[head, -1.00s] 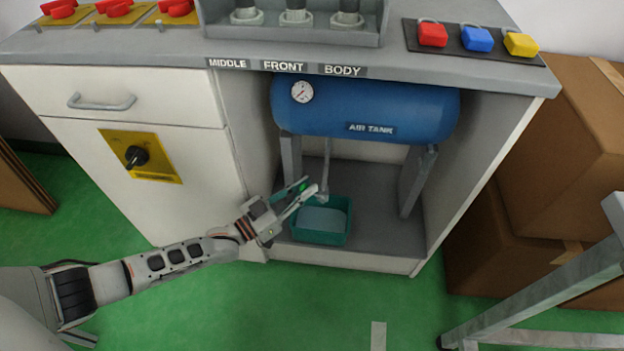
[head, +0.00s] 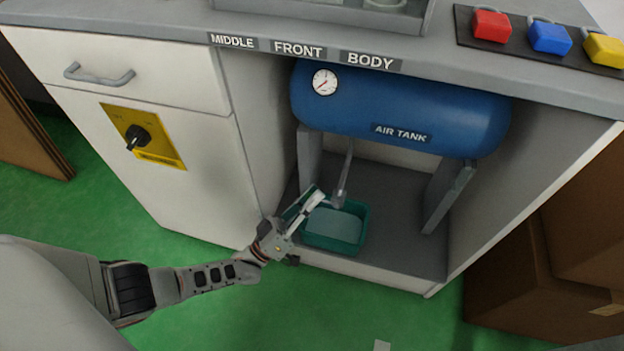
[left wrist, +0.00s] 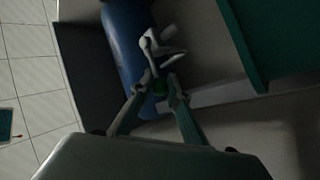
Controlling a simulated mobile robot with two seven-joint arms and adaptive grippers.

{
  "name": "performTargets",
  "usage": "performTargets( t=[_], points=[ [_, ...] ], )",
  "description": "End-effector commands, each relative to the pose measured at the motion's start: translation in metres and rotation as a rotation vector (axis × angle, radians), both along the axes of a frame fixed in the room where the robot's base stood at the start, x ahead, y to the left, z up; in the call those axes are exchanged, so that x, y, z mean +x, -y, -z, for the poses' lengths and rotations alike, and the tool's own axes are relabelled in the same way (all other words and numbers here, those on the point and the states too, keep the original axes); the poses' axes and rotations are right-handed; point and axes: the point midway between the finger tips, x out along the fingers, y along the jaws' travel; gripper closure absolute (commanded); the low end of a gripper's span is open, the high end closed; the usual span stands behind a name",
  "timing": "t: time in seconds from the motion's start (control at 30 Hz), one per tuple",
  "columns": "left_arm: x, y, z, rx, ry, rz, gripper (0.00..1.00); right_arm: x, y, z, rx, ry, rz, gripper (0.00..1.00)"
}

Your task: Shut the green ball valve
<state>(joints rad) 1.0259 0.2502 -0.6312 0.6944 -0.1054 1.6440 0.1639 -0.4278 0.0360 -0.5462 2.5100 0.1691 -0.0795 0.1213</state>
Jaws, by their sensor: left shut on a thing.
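The blue air tank (head: 400,105) lies in the open bay, with a grey drain pipe (head: 344,178) hanging under it. The green valve handle shows in the left wrist view as a small dark green piece (left wrist: 161,87) between my fingertips; the gripper hides it in the head view. My left gripper (head: 310,198) reaches into the bay at the pipe's lower end, above the green bin. It also shows in the left wrist view (left wrist: 161,90), shut on the green piece. The handle's exact angle is too dark to read. My right gripper is in neither view.
A green bin (head: 353,238) stands on the bay floor right beside my left gripper. A tank leg (head: 447,195) and the cabinet's left wall bound the bay. A yellow switch plate (head: 163,152) is on the door. Padlocks (head: 550,38) lie on the top.

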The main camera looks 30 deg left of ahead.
Motion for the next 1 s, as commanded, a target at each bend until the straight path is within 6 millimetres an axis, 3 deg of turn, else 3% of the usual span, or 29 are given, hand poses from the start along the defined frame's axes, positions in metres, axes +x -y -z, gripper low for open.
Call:
performTargets(
  t=[0.83,0.87,0.9,0.93,1.0],
  points=[
    [-0.0008,0.0003,0.0079,-0.054,0.011,-0.001,1.00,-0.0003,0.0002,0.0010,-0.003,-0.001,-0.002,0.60],
    [-0.0008,0.0003,0.0078,-0.054,0.011,-0.001,0.82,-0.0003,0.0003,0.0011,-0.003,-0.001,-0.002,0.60],
    [-0.0009,0.0004,0.0078,-0.055,0.011,-0.001,0.71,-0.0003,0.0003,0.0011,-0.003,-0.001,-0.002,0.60],
    [-0.0008,0.0004,0.0076,-0.056,0.011,-0.001,0.67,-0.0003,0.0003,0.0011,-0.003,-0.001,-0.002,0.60],
    [-0.0008,0.0004,0.0071,-0.057,0.012,0.000,0.67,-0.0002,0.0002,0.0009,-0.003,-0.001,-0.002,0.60]
  ],
)
